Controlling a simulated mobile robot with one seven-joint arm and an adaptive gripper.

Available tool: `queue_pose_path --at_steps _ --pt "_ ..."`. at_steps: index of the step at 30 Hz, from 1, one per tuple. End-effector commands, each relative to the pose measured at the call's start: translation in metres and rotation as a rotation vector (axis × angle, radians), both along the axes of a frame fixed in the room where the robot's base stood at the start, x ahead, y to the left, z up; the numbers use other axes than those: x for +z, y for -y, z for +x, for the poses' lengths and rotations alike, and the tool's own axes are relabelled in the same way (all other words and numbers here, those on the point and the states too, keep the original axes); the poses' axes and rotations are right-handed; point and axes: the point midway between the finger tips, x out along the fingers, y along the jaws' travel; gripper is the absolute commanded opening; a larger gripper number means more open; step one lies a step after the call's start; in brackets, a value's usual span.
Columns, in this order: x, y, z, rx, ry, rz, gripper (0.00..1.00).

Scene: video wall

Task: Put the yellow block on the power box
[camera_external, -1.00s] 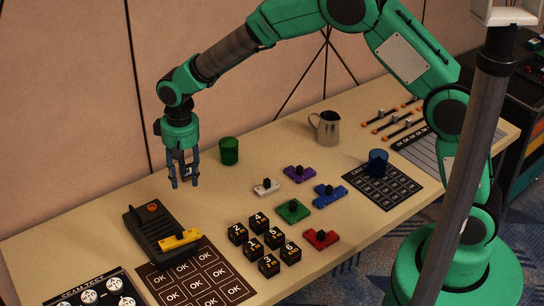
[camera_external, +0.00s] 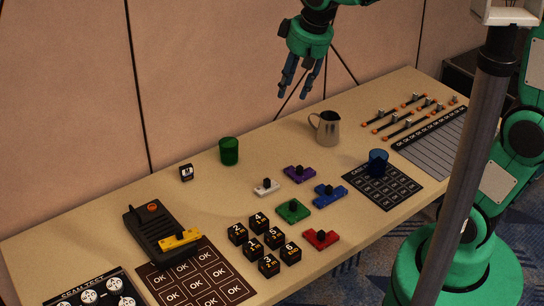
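The yellow block (camera_external: 180,239) rests on the front end of the black power box (camera_external: 151,228), which has an orange-red knob near its back. The box stands at the left of the table, at the edge of a dark mat printed with OK squares. My gripper (camera_external: 300,90) is open and empty. It is high above the back of the table, above and to the left of the metal pitcher, far from the yellow block.
A small black-and-white cube (camera_external: 186,172) and a green cup (camera_external: 229,151) stand at the back. A metal pitcher (camera_external: 327,128), blue cup (camera_external: 377,163), numbered black cubes (camera_external: 265,240) and colored blocks (camera_external: 293,210) occupy the middle and right. A dark pole (camera_external: 470,170) crosses the right foreground.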

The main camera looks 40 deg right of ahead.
Motion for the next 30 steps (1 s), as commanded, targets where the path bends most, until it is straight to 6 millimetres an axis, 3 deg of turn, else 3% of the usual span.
queue_pose_path --at_steps 9,18,24,30 --pt "0.032 0.060 -0.085 -0.031 0.088 -0.007 0.38" --pt "0.034 0.099 -0.163 -0.058 0.161 -0.027 0.38" --pt "0.028 0.112 -0.195 -0.068 0.192 -0.038 0.38" --pt "0.025 0.115 -0.204 -0.071 0.200 -0.043 0.38"
